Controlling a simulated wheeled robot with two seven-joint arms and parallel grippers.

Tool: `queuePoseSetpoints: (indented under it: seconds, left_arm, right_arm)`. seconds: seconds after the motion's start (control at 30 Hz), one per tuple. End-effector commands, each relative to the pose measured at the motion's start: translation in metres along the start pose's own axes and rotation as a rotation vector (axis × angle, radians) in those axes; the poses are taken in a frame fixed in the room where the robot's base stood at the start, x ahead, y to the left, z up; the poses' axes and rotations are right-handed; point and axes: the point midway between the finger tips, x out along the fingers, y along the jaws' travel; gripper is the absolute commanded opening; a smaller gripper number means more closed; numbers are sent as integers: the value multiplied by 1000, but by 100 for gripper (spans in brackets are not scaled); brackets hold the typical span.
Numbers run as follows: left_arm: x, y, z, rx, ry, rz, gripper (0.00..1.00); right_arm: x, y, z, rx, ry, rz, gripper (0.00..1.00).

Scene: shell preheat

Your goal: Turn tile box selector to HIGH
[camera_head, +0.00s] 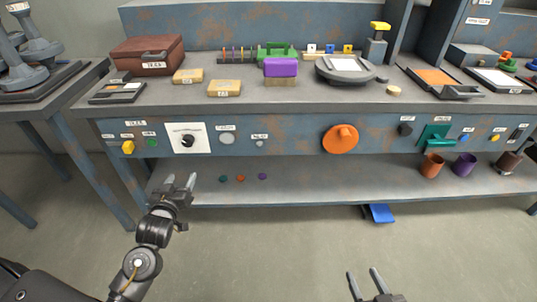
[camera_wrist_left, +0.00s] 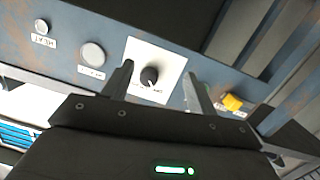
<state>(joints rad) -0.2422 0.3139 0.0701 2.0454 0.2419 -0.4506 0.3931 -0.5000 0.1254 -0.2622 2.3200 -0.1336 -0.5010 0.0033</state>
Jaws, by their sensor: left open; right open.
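The selector is a black knob (camera_head: 188,141) on a white square plate (camera_head: 199,130) on the bench's front panel, at the left. In the left wrist view the knob (camera_wrist_left: 149,76) shows between my open fingers, on its white plate (camera_wrist_left: 171,64). The print around the knob is too small to read. My left gripper (camera_head: 180,182) is open and empty, below the knob and apart from it in the head view. My right gripper (camera_head: 364,281) is open and empty at the bottom edge, far from the panel.
A yellow switch (camera_head: 128,147) and a green button (camera_head: 152,143) sit left of the plate. A round grey button (camera_head: 227,137) and a large orange knob (camera_head: 340,139) sit to its right. A lower shelf (camera_head: 310,187) juts out below the panel.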

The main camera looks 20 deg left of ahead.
Motion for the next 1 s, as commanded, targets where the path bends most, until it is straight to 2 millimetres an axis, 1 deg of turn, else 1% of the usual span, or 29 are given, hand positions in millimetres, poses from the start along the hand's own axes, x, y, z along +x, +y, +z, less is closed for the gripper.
queuePoseSetpoints:
  seconds: [0.1, 0.2, 0.37, 0.47, 0.57, 0.67, 0.8, 1.0]
  left_arm:
    - [-7, 3, -30, -39, 89, 17, 58]
    - [-12, 5, -45, -56, 123, 23, 58]
    - [-13, 6, -52, -61, 135, 26, 58]
    - [-7, 6, -52, -60, 134, 26, 58]
    - [6, 6, -53, -60, 136, 27, 58]
    - [25, 7, -55, -59, 135, 27, 58]
    - [51, 7, -58, -60, 134, 25, 58]
    - [80, 7, -62, -59, 134, 25, 58]
  right_arm:
    - [-14, -5, -26, -13, 82, -6, 44]
    - [-22, -6, -41, -18, 116, -9, 44]
    - [-26, -5, -48, -21, 128, -10, 44]
    - [-26, -7, -50, -22, 145, -15, 44]
    - [-26, -11, -56, -24, 190, -27, 44]
    - [-27, -16, -66, -26, 258, -44, 44]
    - [-32, -26, -82, -27, 369, -72, 44]
    - [-40, -35, -101, -25, 500, -103, 44]
